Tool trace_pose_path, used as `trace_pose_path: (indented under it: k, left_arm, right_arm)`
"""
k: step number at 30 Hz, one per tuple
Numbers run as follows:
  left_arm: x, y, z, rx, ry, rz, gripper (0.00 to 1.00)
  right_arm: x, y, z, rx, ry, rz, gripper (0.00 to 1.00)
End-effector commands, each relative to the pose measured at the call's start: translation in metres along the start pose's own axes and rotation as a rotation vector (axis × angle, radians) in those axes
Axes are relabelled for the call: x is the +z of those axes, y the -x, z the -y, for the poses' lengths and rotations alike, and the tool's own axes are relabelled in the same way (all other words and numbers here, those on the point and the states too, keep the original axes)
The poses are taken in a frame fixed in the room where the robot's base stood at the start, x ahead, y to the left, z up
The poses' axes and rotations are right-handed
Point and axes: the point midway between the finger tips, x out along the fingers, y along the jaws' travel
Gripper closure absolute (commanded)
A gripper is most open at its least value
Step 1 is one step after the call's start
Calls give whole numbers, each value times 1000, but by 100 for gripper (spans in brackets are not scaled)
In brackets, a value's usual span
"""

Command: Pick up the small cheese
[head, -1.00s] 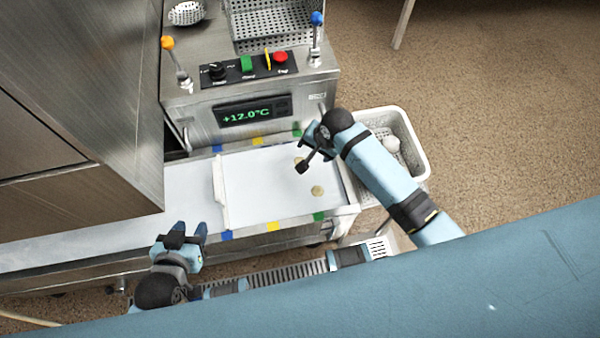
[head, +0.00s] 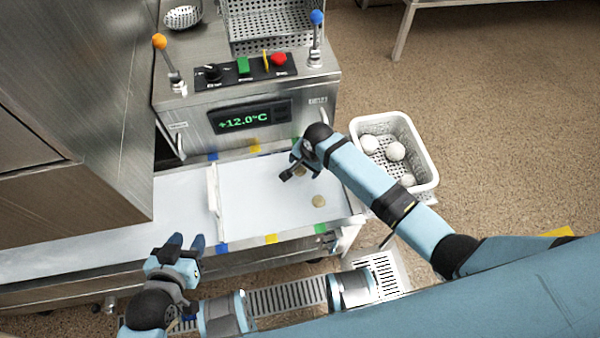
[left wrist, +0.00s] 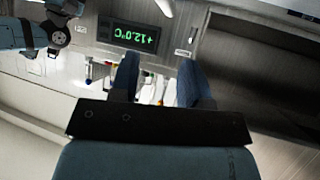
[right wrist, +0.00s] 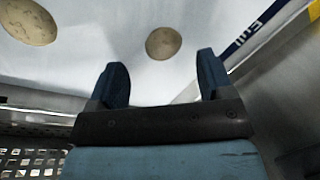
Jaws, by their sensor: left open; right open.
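Two small round, pale cheeses lie on the white surface. One cheese (head: 318,200) is in the open near the front right. The other cheese (head: 300,170) is partly hidden by my right gripper (head: 288,174), which is over the right part of the surface. In the right wrist view, one cheese (right wrist: 163,42) lies ahead of the open, empty fingers (right wrist: 162,78). The other cheese (right wrist: 28,20), looking larger, is at the upper left, cut by the frame edge. My left gripper (head: 187,241) is open and empty at the front left. It also shows in the left wrist view (left wrist: 160,75).
A white perforated basket (head: 432,165) with white balls stands right of the table. A machine with a +12.0°C display (head: 240,118) and levers stands behind. A raised white bar (head: 212,200) crosses the surface. A steel cabinet (head: 85,90) is at left.

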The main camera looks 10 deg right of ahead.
Motion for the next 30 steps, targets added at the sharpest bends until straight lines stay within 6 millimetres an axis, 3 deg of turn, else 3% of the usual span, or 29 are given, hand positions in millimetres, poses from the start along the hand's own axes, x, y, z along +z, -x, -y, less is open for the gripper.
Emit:
trace_pose_path:
  k: [1,6,15,16,23,30]
  left_arm:
    - [6,-4,0,2,2,-2,57]
    - [0,-3,-2,10,6,-23,57]
    - [-3,-2,-4,14,8,-30,57]
    - [-3,-2,-4,14,8,-29,57]
    - [-1,-2,-2,11,7,-26,57]
    - [-1,-2,-1,9,7,-25,57]
  right_arm:
    - [1,-13,1,1,1,0,26]
    - [2,-35,2,1,0,-1,26]
    - [2,-39,2,0,0,0,26]
    - [2,-39,2,0,0,0,28]
    - [2,-39,2,0,0,0,79]
    - [2,-38,2,0,0,0,80]
